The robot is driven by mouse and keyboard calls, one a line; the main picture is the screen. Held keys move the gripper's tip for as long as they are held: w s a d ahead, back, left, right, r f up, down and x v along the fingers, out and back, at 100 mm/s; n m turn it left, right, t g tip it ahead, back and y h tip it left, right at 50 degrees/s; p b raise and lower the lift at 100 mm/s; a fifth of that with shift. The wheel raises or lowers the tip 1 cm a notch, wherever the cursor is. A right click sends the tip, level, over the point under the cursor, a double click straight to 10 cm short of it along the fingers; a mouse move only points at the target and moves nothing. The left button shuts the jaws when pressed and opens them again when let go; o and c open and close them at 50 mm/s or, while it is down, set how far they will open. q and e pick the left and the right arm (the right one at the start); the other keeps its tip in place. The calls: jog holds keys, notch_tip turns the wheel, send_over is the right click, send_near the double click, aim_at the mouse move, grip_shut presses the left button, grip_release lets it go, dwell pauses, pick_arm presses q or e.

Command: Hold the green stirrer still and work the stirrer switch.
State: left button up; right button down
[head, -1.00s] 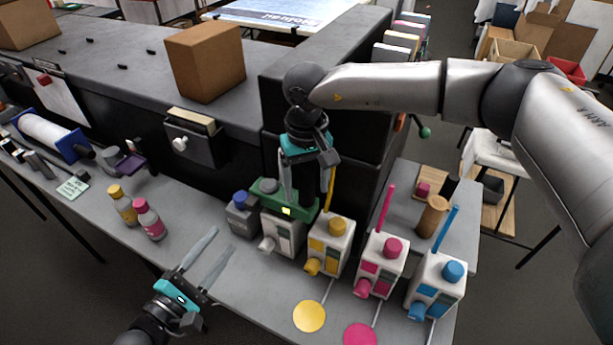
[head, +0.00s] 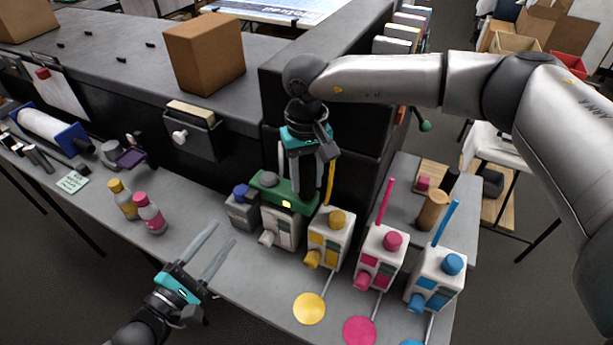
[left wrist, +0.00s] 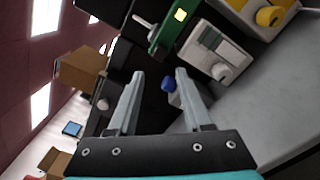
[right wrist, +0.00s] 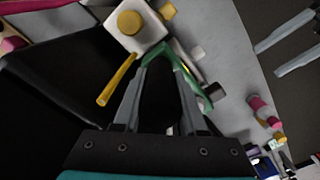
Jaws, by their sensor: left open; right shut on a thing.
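The green stirrer (head: 279,194) sits on top of a white bottle with grey panels (head: 281,229). It has a small lit yellow square on its front. My right gripper (head: 305,196) comes down from above and is shut on the green stirrer, which partly shows between its fingers in the right wrist view (right wrist: 168,50). My left gripper (head: 226,235) is open and empty, in front and to the left of the stirrer, apart from it. In the left wrist view the stirrer (left wrist: 171,32) lies beyond the fingers, with a pale lever (left wrist: 144,21) beside it, possibly the switch.
A yellow bottle (head: 329,239), a magenta bottle (head: 380,256) and a blue bottle (head: 436,279) stand to the right, each with an upright rod. A dark grey block with a blue cap (head: 241,209) is left of the stirrer.

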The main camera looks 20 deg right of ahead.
pick_arm(q)
jog(key=shift+d, duration=0.1)
jog(key=c, duration=0.5)
jog(key=shift+w+d+r+m+t+y, duration=0.25)
jog(key=shift+w+m+t+y, duration=0.05)
jog(key=shift+t+y, duration=0.2)
grip_shut()
jog(key=shift+w+a+f+m+t+y, duration=0.1)
jog(key=shift+w+a+m+t+y, duration=0.25)
jog(key=shift+a+m+t+y, duration=0.5)
jog(key=shift+w+a+f+m+t+y, duration=0.1)
jog(key=shift+w+a+m+t+y, duration=0.3)
jog(key=shift+y, duration=0.75)
